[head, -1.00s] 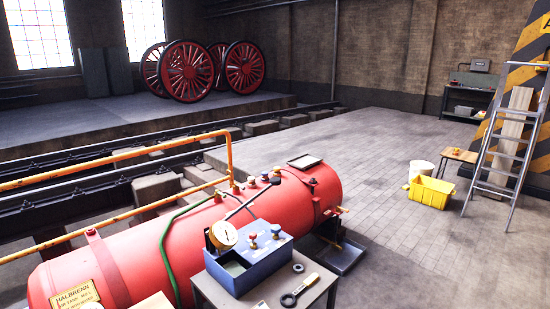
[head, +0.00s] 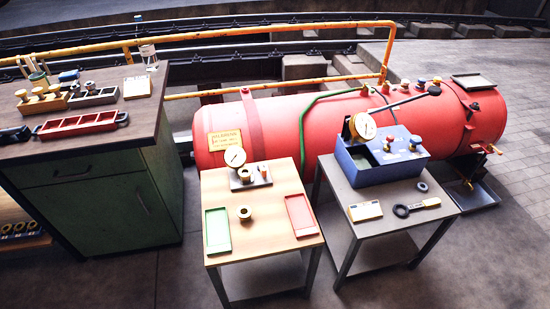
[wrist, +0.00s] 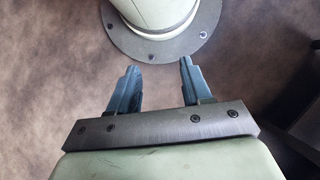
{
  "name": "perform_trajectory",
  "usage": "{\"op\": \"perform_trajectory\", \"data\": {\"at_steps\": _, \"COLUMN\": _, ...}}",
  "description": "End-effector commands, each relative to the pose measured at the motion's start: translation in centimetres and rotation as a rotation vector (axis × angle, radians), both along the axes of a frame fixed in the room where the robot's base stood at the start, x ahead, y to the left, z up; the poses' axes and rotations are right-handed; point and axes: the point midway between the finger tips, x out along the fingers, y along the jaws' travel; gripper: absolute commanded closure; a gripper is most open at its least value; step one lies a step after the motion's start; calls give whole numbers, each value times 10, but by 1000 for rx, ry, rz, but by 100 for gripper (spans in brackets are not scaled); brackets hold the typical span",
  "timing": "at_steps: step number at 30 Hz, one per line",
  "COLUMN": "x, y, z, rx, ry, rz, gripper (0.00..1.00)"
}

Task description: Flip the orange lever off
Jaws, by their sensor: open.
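No orange lever can be made out for certain. A small brass-orange tap handle (head: 488,148) sticks out at the right end of the red tank (head: 290,122), too small to read its position. My gripper (wrist: 160,68) shows only in the wrist view, with its two blue-grey fingers apart and nothing between them. It is not seen near the tank or the tables.
A wooden-topped table (head: 262,238) holds a gauge and green and red trays. A grey table (head: 345,192) beside it holds a blue box (head: 375,165) with a gauge. A green cabinet (head: 100,212) stands left. Yellow railing (head: 290,86) runs behind the tank.

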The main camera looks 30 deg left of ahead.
Motion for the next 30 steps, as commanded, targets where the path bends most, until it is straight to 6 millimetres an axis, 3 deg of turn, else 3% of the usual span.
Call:
{"op": "perform_trajectory", "data": {"at_steps": 3, "x": 34, "y": 0, "z": 13, "rx": 0, "ry": -60, "rz": 1, "gripper": 51}}
{"op": "perform_trajectory", "data": {"at_steps": 20, "x": 188, "y": 7, "z": 100, "rx": 4, "ry": -336, "rz": 21, "gripper": 51}}
{"op": "perform_trajectory", "data": {"at_steps": 26, "x": 245, "y": 22, "z": 137, "rx": 13, "ry": -425, "rz": 58, "gripper": 51}}
{"op": "perform_trajectory", "data": {"at_steps": 30, "x": 290, "y": 46, "z": 163, "rx": 26, "ry": -478, "rz": 107, "gripper": 51}}
